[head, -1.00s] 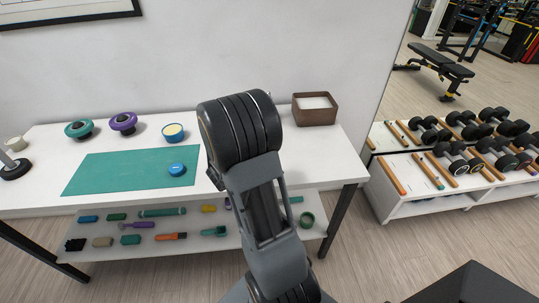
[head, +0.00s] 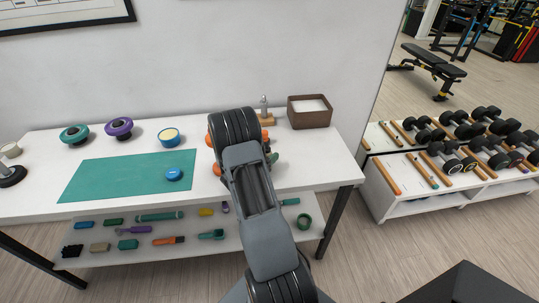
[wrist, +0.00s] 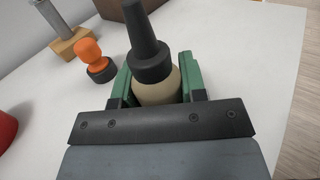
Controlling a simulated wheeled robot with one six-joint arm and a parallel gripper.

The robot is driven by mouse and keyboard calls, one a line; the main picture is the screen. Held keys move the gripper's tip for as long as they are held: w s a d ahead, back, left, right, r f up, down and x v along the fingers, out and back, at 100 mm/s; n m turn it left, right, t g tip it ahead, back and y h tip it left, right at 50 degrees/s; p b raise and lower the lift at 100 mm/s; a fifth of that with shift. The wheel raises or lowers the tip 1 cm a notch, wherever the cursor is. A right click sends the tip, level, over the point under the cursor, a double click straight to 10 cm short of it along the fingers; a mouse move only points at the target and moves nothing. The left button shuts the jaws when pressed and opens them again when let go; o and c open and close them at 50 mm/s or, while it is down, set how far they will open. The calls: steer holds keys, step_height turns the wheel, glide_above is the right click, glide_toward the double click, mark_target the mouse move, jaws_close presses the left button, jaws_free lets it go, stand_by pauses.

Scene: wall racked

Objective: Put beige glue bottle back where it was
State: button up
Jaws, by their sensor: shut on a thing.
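The beige glue bottle (wrist: 157,88) has a black cap and a tapered black nozzle. In the wrist view it sits between the green fingers of my gripper (wrist: 160,82), which is shut on its body. The bottle's lower part is hidden by the gripper, so I cannot tell whether its base touches the white table. In the head view my arm hides the bottle, and only a bit of green finger shows at the arm's right, over the right part of the white table (head: 325,165).
A brown box (head: 309,118) is behind. A red object (wrist: 5,128) is at the left edge. Bare tabletop lies right of the bottle.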

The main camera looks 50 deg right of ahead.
steer(key=shift+f, duration=0.15)
steer(key=shift+f, duration=0.15)
steer(key=o, duration=1)
steer(key=shift+c, duration=0.2)
